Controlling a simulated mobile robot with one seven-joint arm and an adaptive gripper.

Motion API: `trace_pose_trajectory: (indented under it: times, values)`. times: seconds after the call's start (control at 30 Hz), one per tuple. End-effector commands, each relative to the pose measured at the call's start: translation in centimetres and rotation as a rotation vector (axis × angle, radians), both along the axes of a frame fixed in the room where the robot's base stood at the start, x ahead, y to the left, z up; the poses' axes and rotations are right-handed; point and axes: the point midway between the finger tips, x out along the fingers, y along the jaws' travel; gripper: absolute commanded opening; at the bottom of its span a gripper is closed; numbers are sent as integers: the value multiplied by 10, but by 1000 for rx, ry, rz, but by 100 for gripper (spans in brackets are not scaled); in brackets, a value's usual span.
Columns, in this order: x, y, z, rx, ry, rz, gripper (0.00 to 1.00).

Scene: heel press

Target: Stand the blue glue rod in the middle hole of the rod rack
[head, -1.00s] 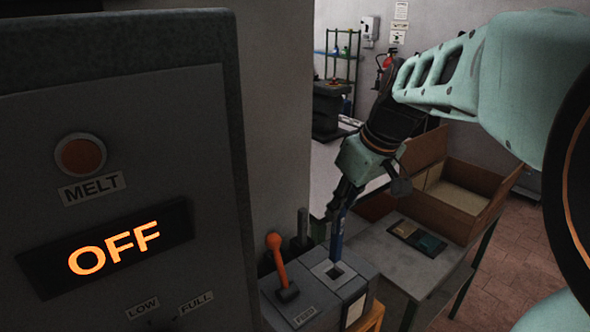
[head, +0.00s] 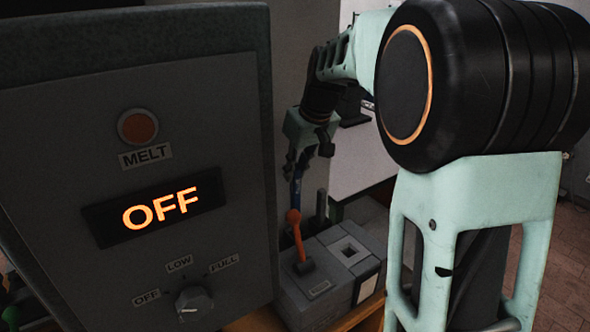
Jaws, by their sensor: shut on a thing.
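My gripper (head: 298,160) is shut on the blue glue rod (head: 296,190) and points down. The rod hangs upright below the fingers, in line with the orange lever (head: 296,232), which hides its lower end. Whether the rod touches anything cannot be told. The rod is left of the square hole (head: 349,251) in the grey feed block, apart from it in the picture. I cannot make out the rod rack or its middle hole in this view.
A large grey control panel (head: 60,170) fills the left, with a MELT button (head: 138,126), a lit OFF display (head: 160,210) and a knob (head: 193,303) below. The grey feed block (head: 325,290) with a dark post (head: 321,206) stands right of it. My arm covers much of the right.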

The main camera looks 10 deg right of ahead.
Motion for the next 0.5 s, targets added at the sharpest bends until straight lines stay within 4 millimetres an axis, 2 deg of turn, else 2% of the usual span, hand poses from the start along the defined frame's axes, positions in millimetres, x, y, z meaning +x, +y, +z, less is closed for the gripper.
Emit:
trace_pose_trajectory:
  times: [0.5]
  values:
    - [-1, 0, -35, 0, 1, 0, 0]
